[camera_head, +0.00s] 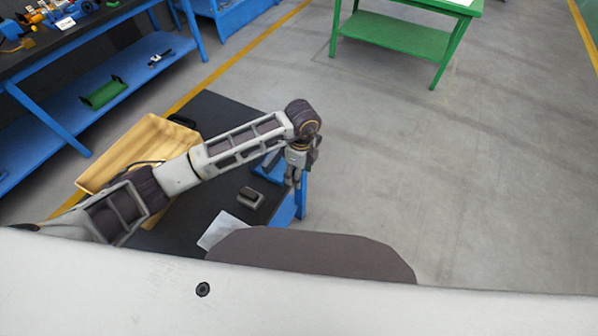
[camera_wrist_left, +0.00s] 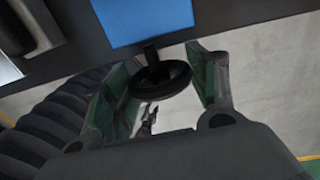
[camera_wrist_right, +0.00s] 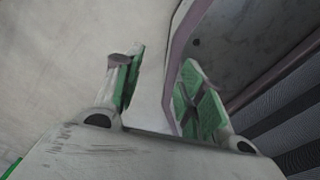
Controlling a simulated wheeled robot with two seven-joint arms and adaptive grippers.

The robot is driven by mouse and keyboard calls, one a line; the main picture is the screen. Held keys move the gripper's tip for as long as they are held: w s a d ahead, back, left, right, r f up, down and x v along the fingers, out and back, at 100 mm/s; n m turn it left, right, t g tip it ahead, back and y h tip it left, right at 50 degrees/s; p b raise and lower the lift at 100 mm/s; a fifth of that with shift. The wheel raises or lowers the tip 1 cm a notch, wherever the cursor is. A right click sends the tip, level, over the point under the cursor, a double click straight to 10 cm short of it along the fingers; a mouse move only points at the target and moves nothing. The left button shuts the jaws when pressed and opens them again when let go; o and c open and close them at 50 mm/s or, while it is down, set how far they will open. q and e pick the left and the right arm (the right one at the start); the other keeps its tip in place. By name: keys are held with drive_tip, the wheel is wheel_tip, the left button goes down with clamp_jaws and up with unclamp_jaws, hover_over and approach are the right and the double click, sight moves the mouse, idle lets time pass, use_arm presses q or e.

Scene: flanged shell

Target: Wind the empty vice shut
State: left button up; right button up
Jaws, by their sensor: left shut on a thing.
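The blue vice (camera_head: 268,172) sits at the right edge of the dark table, mostly hidden under my left arm in the head view. In the left wrist view its blue body (camera_wrist_left: 145,22) shows at the top, with a black handwheel (camera_wrist_left: 162,82) on a short shaft towards me. My left gripper (camera_head: 293,184) is at the handwheel, with its green-padded fingers (camera_wrist_left: 165,88) on either side of the rim, shut on it. The vice jaws and their gap are hidden. My right gripper (camera_wrist_right: 158,88) shows only in its own wrist view, open and empty.
On the dark table (camera_head: 212,112) are a wooden tray (camera_head: 150,140), a small grey block (camera_head: 250,196) and a white sheet (camera_head: 218,228). A blue-framed bench (camera_head: 165,50) stands at the left and a green table (camera_head: 395,36) at the back. The floor to the right is clear.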

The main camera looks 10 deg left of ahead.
use_arm(q)
drive_tip(key=shift+f+t+h+b, duration=0.1)
drive_tip(key=shift+t+h+b, duration=0.25)
drive_tip(key=shift+t, duration=0.45)
drive_tip(key=shift+b, duration=0.45)
drive_tip(key=shift+s+t+h+b, duration=0.1)
drive_tip(key=shift+t+h+b, duration=0.35)
drive_tip(key=shift+t+b, duration=0.55)
drive_tip(key=shift+f+t+b, duration=0.1)
drive_tip(key=shift+t+b, duration=0.2)
drive_tip(key=shift+b, duration=0.2)
drive_tip(key=shift+t+b, duration=0.3)
drive_tip(key=shift+b, duration=0.35)
drive_tip(key=shift+r, duration=0.2)
use_arm(e)
drive_tip(key=w+d+f, duration=0.2)
drive_tip(key=w+f, duration=0.2)
drive_tip(key=shift+d+f, duration=0.35)
drive_tip(key=shift+f, duration=0.05)
use_arm(q)
drive_tip(key=shift+h, duration=0.3)
use_arm(e)
drive_tip(key=shift+w, duration=0.1)
